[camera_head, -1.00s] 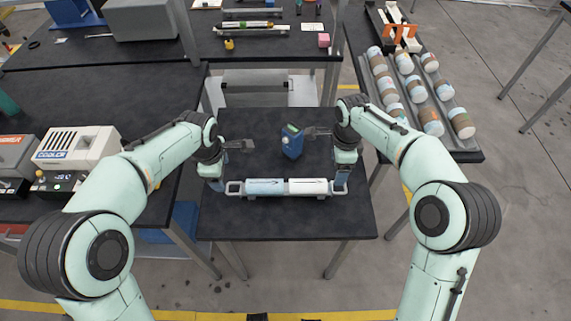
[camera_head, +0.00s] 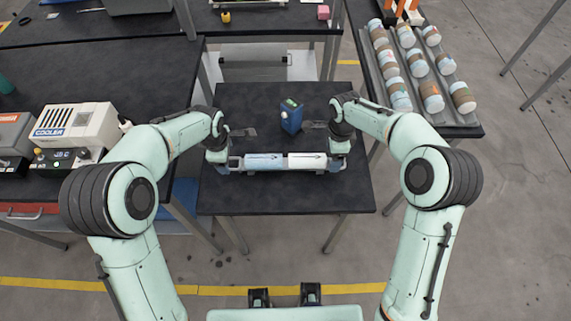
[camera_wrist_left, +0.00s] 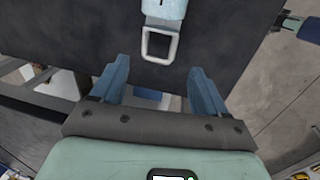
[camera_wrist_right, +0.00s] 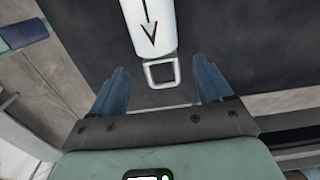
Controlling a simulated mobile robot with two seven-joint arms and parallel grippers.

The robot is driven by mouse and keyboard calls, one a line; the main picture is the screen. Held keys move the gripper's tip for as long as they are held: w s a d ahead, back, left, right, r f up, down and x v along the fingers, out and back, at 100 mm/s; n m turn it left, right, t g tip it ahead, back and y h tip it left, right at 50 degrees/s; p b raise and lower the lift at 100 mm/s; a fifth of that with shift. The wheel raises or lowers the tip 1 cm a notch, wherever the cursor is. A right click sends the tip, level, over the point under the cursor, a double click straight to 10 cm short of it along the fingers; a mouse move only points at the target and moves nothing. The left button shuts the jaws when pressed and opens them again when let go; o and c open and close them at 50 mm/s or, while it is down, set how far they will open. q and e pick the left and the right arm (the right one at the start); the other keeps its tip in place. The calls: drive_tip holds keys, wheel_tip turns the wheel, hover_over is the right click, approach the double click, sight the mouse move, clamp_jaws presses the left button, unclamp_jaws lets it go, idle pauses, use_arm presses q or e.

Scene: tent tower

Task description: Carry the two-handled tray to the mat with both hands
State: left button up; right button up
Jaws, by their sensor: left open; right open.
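The two-handled tray is a long, narrow piece, light blue on its left half and white on its right half (camera_head: 306,161), with a loop handle at each end. It lies across the small dark table. My left gripper (camera_head: 224,163) is open at the left end; in the left wrist view the left handle (camera_wrist_left: 160,61) is just beyond its fingertips, not between the jaws. My right gripper (camera_head: 341,160) is open at the right end; in its wrist view the right handle (camera_wrist_right: 161,85) reaches between the fingertips, with gaps both sides. I cannot pick out a mat.
A blue box-shaped device (camera_head: 291,117) stands on the small table (camera_head: 285,195) behind the tray. A white cooler unit (camera_head: 80,132) stands on the left bench. A rack with several jars (camera_head: 432,97) is at the right.

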use_arm(q)
drive_tip(key=shift+w+f, duration=0.25)
drive_tip(key=shift+f, duration=1.1)
drive_tip(key=shift+w+f, duration=0.25)
drive_tip(key=shift+f, duration=1.05)
use_arm(e)
drive_tip(key=shift+f, duration=2.7)
use_arm(q)
drive_tip(key=shift+c, duration=0.3)
use_arm(e)
drive_tip(key=shift+c, duration=0.4)
use_arm(q)
drive_tip(key=c, duration=1.2)
use_arm(e)
drive_tip(key=shift+r, duration=0.1)
drive_tip(key=c, duration=1.1)
